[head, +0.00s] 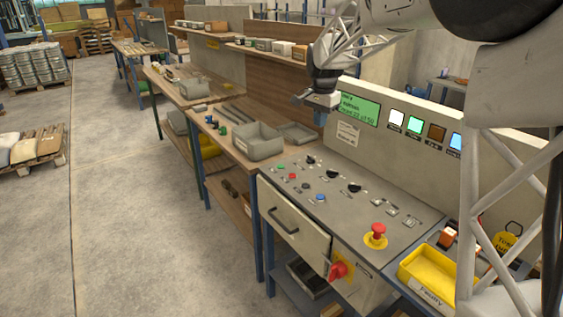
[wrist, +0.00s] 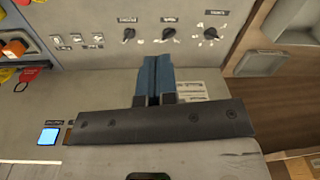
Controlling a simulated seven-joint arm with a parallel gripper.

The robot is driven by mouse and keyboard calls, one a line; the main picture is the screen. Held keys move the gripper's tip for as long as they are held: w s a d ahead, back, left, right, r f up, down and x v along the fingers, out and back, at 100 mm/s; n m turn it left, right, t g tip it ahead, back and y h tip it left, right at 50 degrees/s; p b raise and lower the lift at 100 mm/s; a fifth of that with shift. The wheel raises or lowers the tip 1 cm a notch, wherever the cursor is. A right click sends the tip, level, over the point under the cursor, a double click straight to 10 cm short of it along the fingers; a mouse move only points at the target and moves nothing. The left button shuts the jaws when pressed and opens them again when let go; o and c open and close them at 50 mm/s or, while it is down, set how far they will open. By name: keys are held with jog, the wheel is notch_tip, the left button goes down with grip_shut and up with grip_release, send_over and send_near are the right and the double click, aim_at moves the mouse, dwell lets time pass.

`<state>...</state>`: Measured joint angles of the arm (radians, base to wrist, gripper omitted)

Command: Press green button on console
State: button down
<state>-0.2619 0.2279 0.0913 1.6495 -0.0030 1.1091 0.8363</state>
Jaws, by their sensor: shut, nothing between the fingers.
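The console (head: 345,222) is a grey sloped panel with buttons, black knobs and switches. Its small green button (head: 281,167) is near the panel's upper left corner in the head view, next to a red button (head: 292,176). The green button does not show in the wrist view. My gripper (head: 320,118) is above and behind the panel, apart from it, in front of the upright back board. In the wrist view, its blue fingers (wrist: 153,80) are together and empty, with several black knobs (wrist: 168,34) beyond them.
A red emergency stop (head: 376,231) stands up from the panel's front right. A blue button (head: 320,197) is near its front edge. A lit green display (head: 358,108) is on the back board. Grey bins (head: 257,141) stand left of the console, a yellow bin (head: 428,277) right.

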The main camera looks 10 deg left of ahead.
jog(key=w+a+f+m, duration=0.1)
jog(key=w+a+f, duration=0.4)
jog(key=w+a, duration=0.25)
jog(key=m, duration=0.1)
send_over(281, 166)
notch_tip(281, 166, down, 6)
jog(key=shift+g, duration=0.4)
jog(key=shift+f, duration=0.15)
notch_tip(281, 166, down, 14)
jog(key=shift+r, duration=0.1)
dwell(0.3)
